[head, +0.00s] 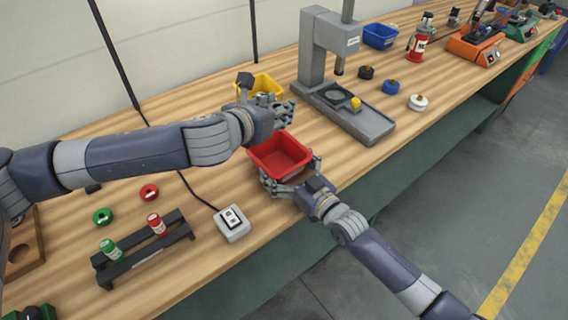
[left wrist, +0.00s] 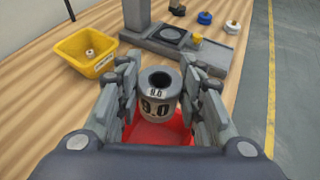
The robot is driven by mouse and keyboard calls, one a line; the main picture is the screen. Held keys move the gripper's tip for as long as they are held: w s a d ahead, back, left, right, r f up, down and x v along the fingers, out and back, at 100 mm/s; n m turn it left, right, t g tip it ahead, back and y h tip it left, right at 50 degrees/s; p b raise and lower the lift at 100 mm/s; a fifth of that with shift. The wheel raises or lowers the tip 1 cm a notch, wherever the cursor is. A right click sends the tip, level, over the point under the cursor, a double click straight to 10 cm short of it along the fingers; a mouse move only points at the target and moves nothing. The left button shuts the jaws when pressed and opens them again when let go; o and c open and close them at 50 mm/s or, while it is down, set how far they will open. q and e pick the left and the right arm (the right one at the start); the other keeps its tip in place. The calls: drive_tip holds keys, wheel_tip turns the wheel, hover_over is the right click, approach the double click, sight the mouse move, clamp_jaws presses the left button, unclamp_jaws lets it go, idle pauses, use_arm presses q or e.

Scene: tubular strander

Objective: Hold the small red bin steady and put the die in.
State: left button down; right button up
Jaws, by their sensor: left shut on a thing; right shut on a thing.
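The small red bin (head: 279,155) sits at the front edge of the wooden bench. My right gripper (head: 290,181) is shut on its near side. The die (left wrist: 157,95) is a grey cylinder with a dark hole, marked 9.0. My left gripper (left wrist: 158,100) is shut on it and holds it roughly upright. In the left wrist view the red bin (left wrist: 160,133) shows below and behind the die. In the head view my left gripper (head: 284,112) is just beyond the bin's far rim, and its hand hides the die.
A yellow bin (left wrist: 86,52) with a small pale item inside stands beyond my left gripper. A grey press (head: 345,110) stands to the right. A switch box (head: 232,222) and a black rack (head: 145,255) with two small bottles lie left of the red bin.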

use_arm(q)
drive_tip(key=shift+f, duration=5.8)
drive_tip(key=c, duration=1)
unclamp_jaws()
drive_tip(key=shift+f, duration=0.2)
use_arm(e)
drive_tip(key=shift+r, duration=0.1)
use_arm(q)
drive_tip(key=v, duration=1.2)
